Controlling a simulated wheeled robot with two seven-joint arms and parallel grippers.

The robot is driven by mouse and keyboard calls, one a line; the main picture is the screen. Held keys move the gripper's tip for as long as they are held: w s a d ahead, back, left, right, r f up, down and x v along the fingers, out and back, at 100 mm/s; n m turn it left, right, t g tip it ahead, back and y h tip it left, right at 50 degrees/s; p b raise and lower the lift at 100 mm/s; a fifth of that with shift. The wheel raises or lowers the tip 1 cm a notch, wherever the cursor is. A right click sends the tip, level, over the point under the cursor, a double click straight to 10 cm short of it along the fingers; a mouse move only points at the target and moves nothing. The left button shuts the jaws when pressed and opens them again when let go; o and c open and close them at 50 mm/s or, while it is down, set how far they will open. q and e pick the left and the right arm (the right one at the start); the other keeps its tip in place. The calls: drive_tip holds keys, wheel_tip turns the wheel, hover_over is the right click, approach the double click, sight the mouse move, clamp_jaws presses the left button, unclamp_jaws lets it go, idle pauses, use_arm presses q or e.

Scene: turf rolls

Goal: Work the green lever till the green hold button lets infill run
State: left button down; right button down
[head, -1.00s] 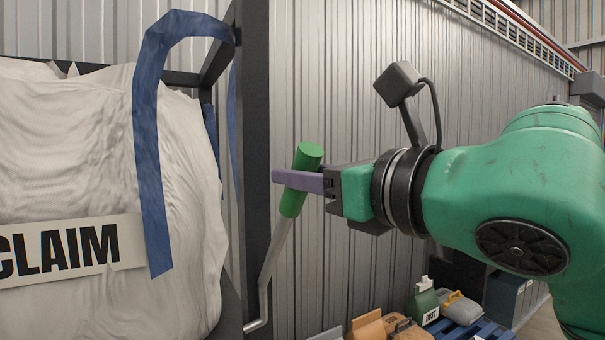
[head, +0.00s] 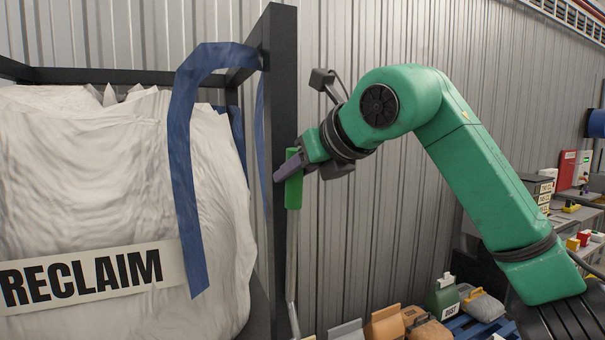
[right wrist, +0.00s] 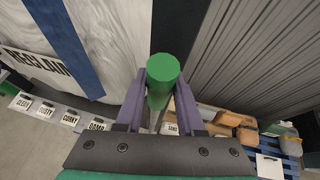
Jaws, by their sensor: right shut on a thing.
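The green lever (head: 293,194) has a green cylindrical grip on a bent grey rod. It stands nearly upright beside the dark frame post. My right gripper (head: 288,168) is shut on the green grip, its purple fingers across it from the right. In the right wrist view, the round end of the lever's grip (right wrist: 163,68) shows between the two fingers of the gripper (right wrist: 161,92). I cannot make out the green hold button in these views. My left gripper is not in view.
A white bulk bag (head: 110,200) labelled RECLAIM, with a blue strap (head: 183,150), hangs left of the dark post (head: 283,90). Several small bags stand on a blue pallet (head: 470,328) below right. A bench (head: 585,220) with small items stands far right.

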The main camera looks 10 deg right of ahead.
drive_tip(key=c, duration=0.5)
unclamp_jaws()
drive_tip(key=shift+s+d+r+b, duration=0.2)
drive_tip(key=shift+s+d+b, duration=0.1)
drive_tip(key=shift+s+b, duration=0.2)
drive_tip(key=b+v, duration=0.3)
drive_tip(key=v, duration=1)
drive_tip(key=shift+s+r, duration=0.2)
